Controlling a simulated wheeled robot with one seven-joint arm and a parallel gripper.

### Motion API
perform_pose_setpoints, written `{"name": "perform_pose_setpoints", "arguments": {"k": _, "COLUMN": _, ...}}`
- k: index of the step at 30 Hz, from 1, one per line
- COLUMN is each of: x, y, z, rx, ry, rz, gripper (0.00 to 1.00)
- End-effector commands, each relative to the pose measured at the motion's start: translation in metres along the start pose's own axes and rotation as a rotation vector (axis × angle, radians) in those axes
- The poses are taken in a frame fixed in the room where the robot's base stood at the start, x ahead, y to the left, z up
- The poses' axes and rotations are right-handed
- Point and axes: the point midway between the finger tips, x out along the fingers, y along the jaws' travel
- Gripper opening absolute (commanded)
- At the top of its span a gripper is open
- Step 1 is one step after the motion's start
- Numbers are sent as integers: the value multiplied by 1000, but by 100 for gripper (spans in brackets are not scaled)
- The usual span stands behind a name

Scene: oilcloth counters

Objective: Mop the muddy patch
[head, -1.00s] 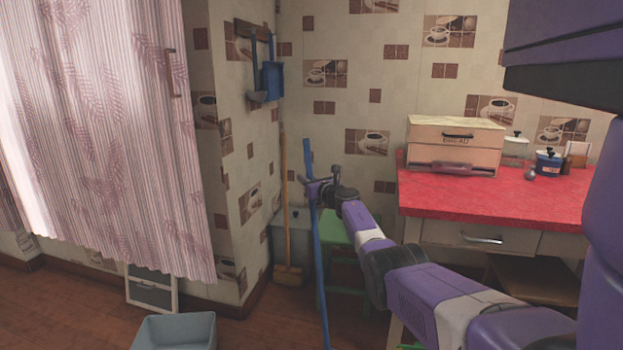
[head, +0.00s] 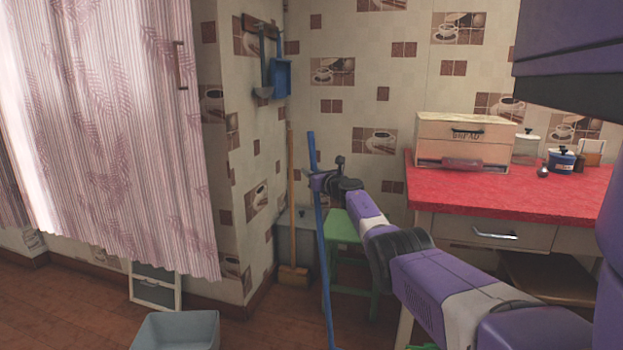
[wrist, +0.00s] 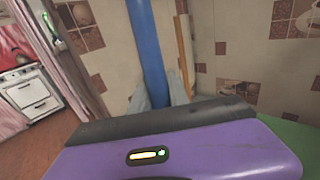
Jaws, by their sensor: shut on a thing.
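A long blue pole, which looks like the mop handle (head: 322,235), stands nearly upright in the head view, leaning slightly. Its lower end runs out of the bottom of the picture, so the mop head is hidden. My gripper (head: 318,181) is shut around the upper part of the pole. The muddy patch is not in view in either picture.
A grey-blue tub (head: 177,332) is on the floor at bottom left. A wooden broom (head: 292,205) leans in the corner beside a green stool (head: 350,240). A red-topped counter (head: 510,188) stands at right. Wooden floor (head: 70,300) lies open at left.

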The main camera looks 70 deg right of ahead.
Motion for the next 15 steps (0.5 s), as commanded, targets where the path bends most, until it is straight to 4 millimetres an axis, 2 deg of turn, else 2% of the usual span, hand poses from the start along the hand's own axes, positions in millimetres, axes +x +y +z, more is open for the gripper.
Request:
{"name": "perform_pose_setpoints", "arguments": {"k": 8, "x": 0, "y": 0, "z": -1, "rx": -1, "ry": 2, "rz": 0, "gripper": 0}}
{"name": "perform_pose_setpoints", "arguments": {"k": 15, "x": 9, "y": 8, "z": -5, "rx": -2, "ry": 1, "rz": 3, "gripper": 0}}
